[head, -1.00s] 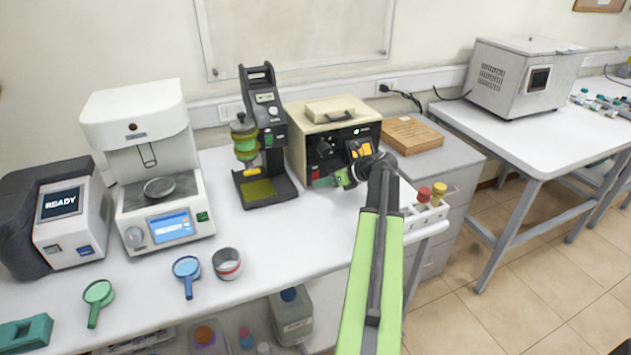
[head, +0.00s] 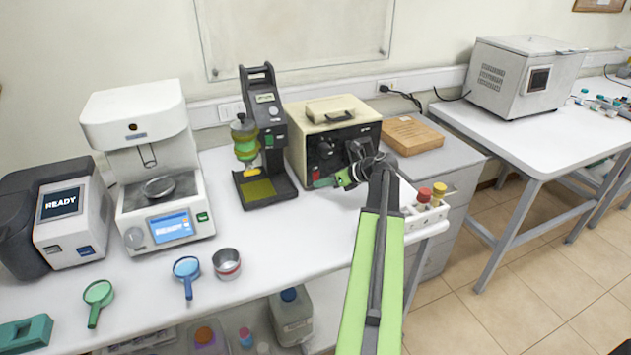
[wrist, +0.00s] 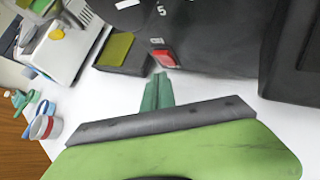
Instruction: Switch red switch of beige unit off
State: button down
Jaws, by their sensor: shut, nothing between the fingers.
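The beige unit (head: 318,112) stands at the back of the white bench, with a black front panel and a handle on top. Its display, to the right of the knob, is dark. The red switch (wrist: 164,57) is low on the black panel in the wrist view, below a knob scale. In the head view it is small and close to my fingers. My gripper (wrist: 158,76) is shut and empty, its green fingertips just below the switch. I cannot tell whether they touch it. In the head view my gripper (head: 322,183) is in front of the panel's lower left, and my wrist hides part of the panel.
A black stand with a green and yellow vessel (head: 245,140) is close on the left. A wooden box (head: 412,134) is on the right. A rack with red and yellow caps (head: 425,210) sits at the bench's right edge.

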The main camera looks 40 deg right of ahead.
jog(key=shift+s+a, duration=0.1)
jog(key=shift+s, duration=0.2)
jog(key=shift+s+a+r+p, duration=0.1)
jog(key=shift+s+a, duration=0.2)
jog(key=shift+s, duration=0.45)
jog(key=shift+s+a+r+p, duration=0.15)
jog(key=shift+s+a, duration=0.2)
jog(key=shift+s, duration=0.45)
jog(key=shift+s+a+r+p, duration=0.1)
jog(key=shift+s+a, duration=0.2)
jog(key=shift+s, duration=0.45)
